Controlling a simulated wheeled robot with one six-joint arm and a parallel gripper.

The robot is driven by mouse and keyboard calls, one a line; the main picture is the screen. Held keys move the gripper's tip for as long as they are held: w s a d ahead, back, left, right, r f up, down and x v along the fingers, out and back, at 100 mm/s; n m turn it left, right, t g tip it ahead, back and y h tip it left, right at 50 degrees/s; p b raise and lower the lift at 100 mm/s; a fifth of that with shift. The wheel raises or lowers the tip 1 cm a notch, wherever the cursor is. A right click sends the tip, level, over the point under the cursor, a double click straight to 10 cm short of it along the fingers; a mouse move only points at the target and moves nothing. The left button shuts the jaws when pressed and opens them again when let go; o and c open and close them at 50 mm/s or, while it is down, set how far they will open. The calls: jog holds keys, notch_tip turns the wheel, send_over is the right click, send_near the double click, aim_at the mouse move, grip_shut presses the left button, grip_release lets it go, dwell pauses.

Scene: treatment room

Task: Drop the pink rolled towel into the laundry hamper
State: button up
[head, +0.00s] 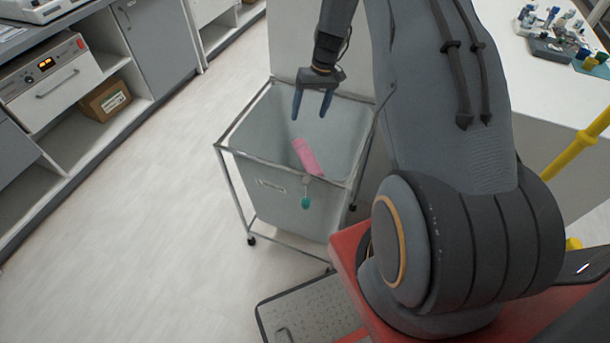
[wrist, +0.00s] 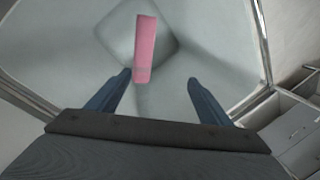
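The pink rolled towel (head: 307,157) is inside the laundry hamper (head: 268,187), tilted, below my gripper. In the wrist view the towel (wrist: 145,48) appears beyond the fingertips, apart from both fingers, with the hamper's grey interior (wrist: 85,50) around it. Whether it rests on the bottom or is still falling cannot be told. The hamper is a grey bag in a metal frame on casters. My gripper (head: 311,107) is over the hamper opening, fingers pointing down, spread and empty. Its two dark blue fingers also show apart in the wrist view (wrist: 159,80).
A teal tag (head: 306,202) hangs at the hamper's front rim. A white table (head: 555,90) with small items stands at the right. Cabinets and a shelf with a cardboard box (head: 106,99) line the left. The pale floor (head: 150,220) between is clear.

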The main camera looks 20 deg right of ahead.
jog(key=b+v, duration=0.2)
jog(key=v, duration=0.5)
jog(key=shift+r, duration=0.35)
jog(key=shift+d, duration=0.1)
